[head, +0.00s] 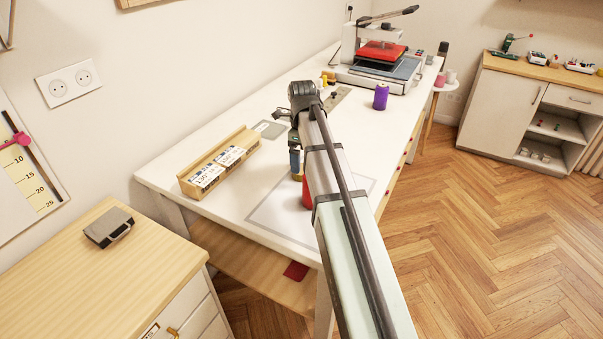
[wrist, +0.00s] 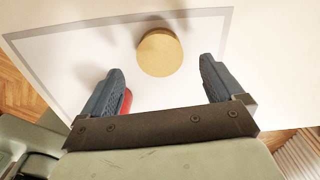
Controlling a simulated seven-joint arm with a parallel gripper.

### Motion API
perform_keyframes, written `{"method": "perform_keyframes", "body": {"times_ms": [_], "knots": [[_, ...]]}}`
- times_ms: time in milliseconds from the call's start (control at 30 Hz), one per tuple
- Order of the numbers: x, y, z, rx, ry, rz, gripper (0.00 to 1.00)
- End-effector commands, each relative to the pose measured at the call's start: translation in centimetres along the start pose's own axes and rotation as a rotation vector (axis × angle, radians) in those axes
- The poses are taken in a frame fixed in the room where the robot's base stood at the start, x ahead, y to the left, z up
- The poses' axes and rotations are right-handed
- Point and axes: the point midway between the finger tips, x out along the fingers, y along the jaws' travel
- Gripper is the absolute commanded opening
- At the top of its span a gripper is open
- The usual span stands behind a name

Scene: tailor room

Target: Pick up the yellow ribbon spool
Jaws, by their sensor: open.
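The yellow ribbon spool (wrist: 160,52) stands on the white table, seen from above in the wrist view as a round tan-yellow top. My gripper (wrist: 161,70) is open, with its two blue-grey fingers apart on either side of the spool's near edge. No contact shows. In the head view my gripper (head: 295,160) is over the table, and my arm hides most of that spot. A little yellow (head: 297,177) shows just below the fingers.
A red spool (wrist: 126,102) is partly hidden behind the left finger; it also shows beside my arm (head: 307,195). A wooden box (head: 218,163) lies to the left. A purple spool (head: 381,97) and a heat press (head: 378,60) stand farther back.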

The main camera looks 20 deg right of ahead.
Motion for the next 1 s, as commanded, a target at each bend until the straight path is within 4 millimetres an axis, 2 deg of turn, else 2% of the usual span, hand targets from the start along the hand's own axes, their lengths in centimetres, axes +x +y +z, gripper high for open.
{"method": "perform_keyframes", "body": {"times_ms": [300, 567, 1000], "knots": [[3.6, 0.0, 0.2, 0.0, 0.0, 0.001, 0.94], [3.9, 0.0, 0.2, 0.0, 0.0, 0.0, 0.94], [3.9, 0.0, 0.2, 0.0, 0.0, 0.0, 0.54]]}}
